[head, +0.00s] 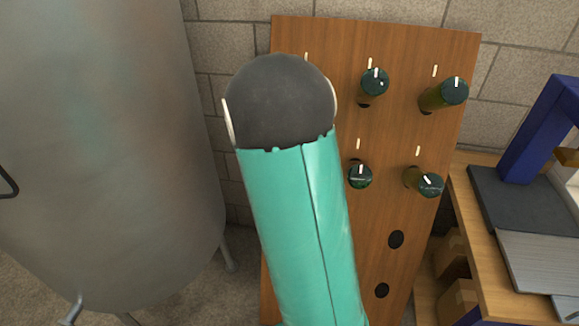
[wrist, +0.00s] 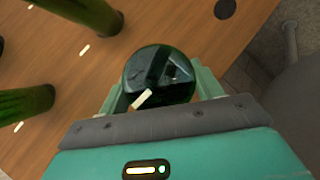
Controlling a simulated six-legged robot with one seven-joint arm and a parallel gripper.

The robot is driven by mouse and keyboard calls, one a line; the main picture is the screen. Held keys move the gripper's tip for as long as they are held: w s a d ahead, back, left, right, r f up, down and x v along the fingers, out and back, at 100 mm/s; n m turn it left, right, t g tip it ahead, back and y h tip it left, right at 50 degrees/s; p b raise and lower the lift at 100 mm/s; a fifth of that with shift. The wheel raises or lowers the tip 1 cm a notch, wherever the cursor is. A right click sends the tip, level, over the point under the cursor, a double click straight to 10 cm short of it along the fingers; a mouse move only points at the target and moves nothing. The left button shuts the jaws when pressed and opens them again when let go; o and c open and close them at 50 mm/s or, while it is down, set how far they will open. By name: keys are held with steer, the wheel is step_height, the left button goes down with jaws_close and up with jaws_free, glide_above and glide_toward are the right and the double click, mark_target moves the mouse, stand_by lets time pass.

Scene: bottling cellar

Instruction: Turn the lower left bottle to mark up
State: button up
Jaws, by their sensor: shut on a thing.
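In the wrist view, a dark green bottle (wrist: 165,68) sticks out of the wooden board, its round end facing me. My gripper (wrist: 160,92) is shut on it, with one pale green finger on each side. A white mark (wrist: 141,98) on its end lies at the lower left, nearly parallel to the white ticks on the board. A dark empty hole below this bottle on the board and the tank beside it fit the lower left place. In the head view, my arm hides this bottle and the gripper.
The board (head: 330,40) also holds bottles at upper middle (head: 374,82), upper right (head: 445,94), lower middle (head: 360,176) and lower right (head: 428,184). The lower right one's mark tilts left. A steel tank (head: 110,130) stands left; a bench (head: 465,190) stands right.

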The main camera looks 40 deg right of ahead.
steer(key=shift+n, duration=0.4)
steer(key=o, duration=1)
steer(key=v, duration=1.4)
steer(key=shift+a+f, duration=0.2)
steer(key=shift+f, duration=0.05)
steer(key=s+a+r+t+y, duration=0.2)
steer(key=s+a+r+y, duration=0.1)
steer(key=s+a, duration=0.5)
steer(key=s+a+r+n+t+y, duration=0.1)
steer(key=s+a+r+t+y, duration=0.2)
steer(key=s+a, duration=0.5)
steer(key=a+r+y, duration=0.1)
steer(key=a, duration=0.4)
steer(key=shift+r+y, duration=0.15)
steer(key=shift+y, duration=0.25)
